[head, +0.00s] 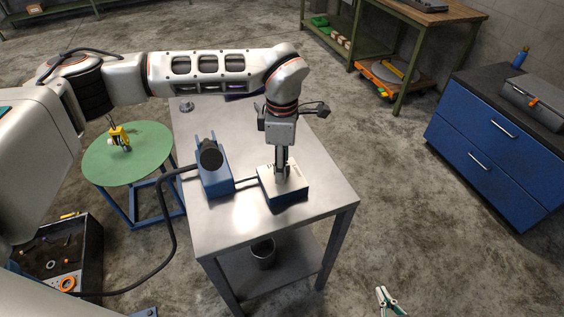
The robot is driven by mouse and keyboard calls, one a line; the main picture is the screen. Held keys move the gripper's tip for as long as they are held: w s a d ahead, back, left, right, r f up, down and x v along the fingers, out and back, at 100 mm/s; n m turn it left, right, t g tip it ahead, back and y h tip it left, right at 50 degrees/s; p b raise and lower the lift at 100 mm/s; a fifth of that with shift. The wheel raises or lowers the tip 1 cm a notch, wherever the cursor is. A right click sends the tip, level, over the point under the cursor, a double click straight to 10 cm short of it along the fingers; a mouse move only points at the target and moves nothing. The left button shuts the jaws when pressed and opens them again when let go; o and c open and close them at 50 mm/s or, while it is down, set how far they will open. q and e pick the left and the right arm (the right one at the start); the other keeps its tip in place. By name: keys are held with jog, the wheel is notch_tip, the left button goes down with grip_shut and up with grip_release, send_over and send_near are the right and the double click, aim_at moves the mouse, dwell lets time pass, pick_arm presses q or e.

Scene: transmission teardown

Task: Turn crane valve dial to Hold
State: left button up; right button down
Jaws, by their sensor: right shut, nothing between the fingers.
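The crane valve box (291,195) stands near the front right of the steel table. It has a pale lettered top and dark blue sides. The dial itself and most of the lettering are hidden by the gripper, so the dial's setting cannot be read.
A blue pump unit (214,178) with a black cylinder stands left of the box, joined by a short hose. The steel table (325,187) is clear at right. A green round table (100,160) stands left. A blue drawer cabinet (490,150) stands far right.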

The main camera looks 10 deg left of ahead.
pick_arm(q)
jog(key=shift+c, duration=0.3)
jog(key=c, duration=1)
jog(key=shift+c, duration=0.2)
jog(key=shift+n, duration=0.3)
jog(key=n, duration=0.3)
jog(key=shift+n, duration=0.4)
jog(key=n, duration=0.9)
jog(key=shift+n, duration=2.2)
